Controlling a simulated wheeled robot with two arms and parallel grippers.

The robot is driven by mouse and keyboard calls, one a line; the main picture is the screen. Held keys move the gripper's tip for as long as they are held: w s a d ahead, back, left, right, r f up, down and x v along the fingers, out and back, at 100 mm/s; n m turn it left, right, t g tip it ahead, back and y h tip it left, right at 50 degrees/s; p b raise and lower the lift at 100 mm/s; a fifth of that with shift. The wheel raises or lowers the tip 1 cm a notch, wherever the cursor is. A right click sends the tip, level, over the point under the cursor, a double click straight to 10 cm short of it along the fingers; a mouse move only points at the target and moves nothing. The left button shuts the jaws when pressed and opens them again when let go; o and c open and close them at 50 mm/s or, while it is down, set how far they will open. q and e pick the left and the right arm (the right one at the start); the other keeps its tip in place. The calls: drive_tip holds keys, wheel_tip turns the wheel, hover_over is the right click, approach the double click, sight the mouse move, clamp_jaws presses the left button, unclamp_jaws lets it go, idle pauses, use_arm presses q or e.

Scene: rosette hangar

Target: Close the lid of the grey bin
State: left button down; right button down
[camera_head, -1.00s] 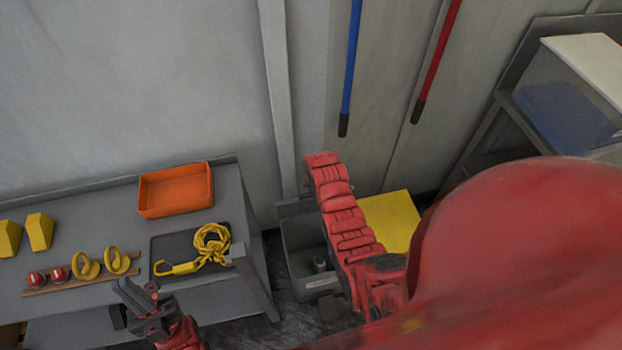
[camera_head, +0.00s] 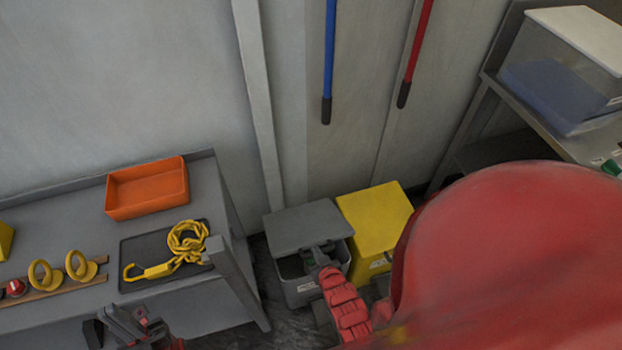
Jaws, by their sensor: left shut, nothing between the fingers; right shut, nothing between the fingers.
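The grey bin (camera_head: 300,290) stands on the floor between the table and a yellow bin. Its grey lid (camera_head: 305,223) is tilted over the bin and partly open; a dark gap into the bin shows below the lid's front edge. My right gripper (camera_head: 312,256) is shut and empty at the front edge of the lid, overlapping it in the picture; I cannot tell whether it touches. The red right arm hides part of the bin's front right. My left gripper (camera_head: 122,325) is shut and empty in front of the table, away from the bin.
A yellow bin (camera_head: 375,218) stands close to the right of the grey bin. The grey table (camera_head: 85,200) at left holds an orange tray (camera_head: 148,187) and a yellow chain (camera_head: 186,243). A clear box (camera_head: 560,75) sits on a shelf at right. My red arm blocks the lower right.

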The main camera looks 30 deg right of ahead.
drive_tip(key=s+a+f+t+h+b, duration=0.1)
drive_tip(key=s+f+t+b, duration=0.2)
drive_tip(key=f+b, duration=0.6)
drive_tip(key=s+f+t+b, duration=0.3)
drive_tip(key=f+b, duration=0.6)
drive_tip(key=f, duration=0.1)
drive_tip(key=shift+s+a+h+b, duration=0.35)
drive_tip(key=shift+h+b, duration=0.05)
drive_tip(key=shift+s+f, duration=0.15)
drive_tip(key=shift+f, duration=0.05)
